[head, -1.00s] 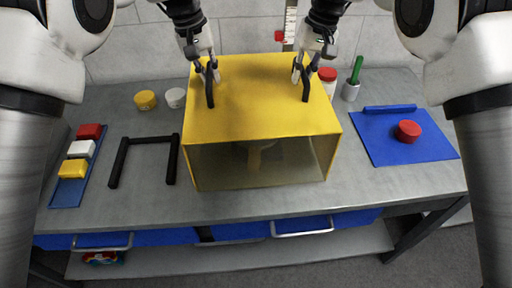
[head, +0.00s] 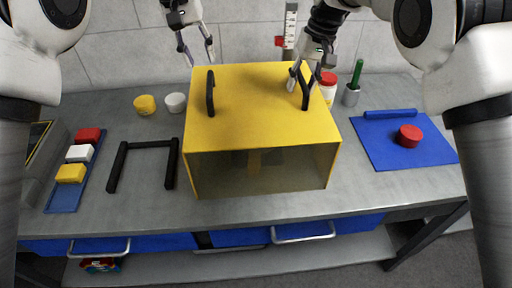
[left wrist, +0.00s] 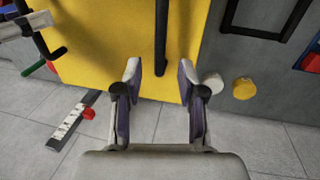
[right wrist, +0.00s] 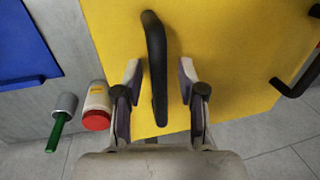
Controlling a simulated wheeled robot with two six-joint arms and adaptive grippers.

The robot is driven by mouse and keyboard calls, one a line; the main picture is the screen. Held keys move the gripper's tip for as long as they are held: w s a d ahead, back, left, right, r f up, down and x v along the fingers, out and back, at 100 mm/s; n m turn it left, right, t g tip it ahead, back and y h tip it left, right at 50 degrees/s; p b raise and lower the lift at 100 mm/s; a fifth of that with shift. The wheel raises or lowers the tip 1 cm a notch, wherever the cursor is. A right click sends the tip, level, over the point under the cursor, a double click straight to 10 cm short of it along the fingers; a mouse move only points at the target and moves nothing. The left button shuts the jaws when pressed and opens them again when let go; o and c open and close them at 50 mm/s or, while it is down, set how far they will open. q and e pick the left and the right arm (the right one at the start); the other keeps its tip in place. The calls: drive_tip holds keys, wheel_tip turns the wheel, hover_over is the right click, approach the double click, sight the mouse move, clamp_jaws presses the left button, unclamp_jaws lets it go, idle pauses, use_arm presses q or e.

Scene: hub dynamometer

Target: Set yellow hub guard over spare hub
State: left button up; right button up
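The yellow hub guard (head: 255,105) is a box with a see-through front and two black handles on top. It stands on the grey bench. Something yellowish, perhaps the spare hub, shows dimly through its front; I cannot make out its shape. My left gripper (head: 198,58) is open and empty, behind and above the left handle (head: 211,93); the left wrist view shows its spread fingers (left wrist: 160,75) clear of that handle. My right gripper (head: 297,75) is open at the right handle (head: 305,90). In the right wrist view its fingers (right wrist: 160,80) stand apart on both sides of the handle.
A black U-shaped frame (head: 145,150) and a blue tray (head: 65,195) with red, white and yellow blocks lie left. Yellow (head: 145,104) and white (head: 175,102) round pieces sit behind. A blue mat (head: 385,150) with a red disc (head: 409,135) lies right, near a red-lidded bottle (head: 328,88).

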use_arm(q)
drive_tip(key=r, duration=0.3)
drive_tip(key=shift+a+r, duration=0.4)
use_arm(e)
wheel_tip(320, 180, up, 12)
drive_tip(key=d, duration=0.2)
drive_tip(key=shift+d+f, duration=0.15)
drive_tip(key=shift+d, duration=0.05)
drive_tip(key=shift+w, duration=0.1)
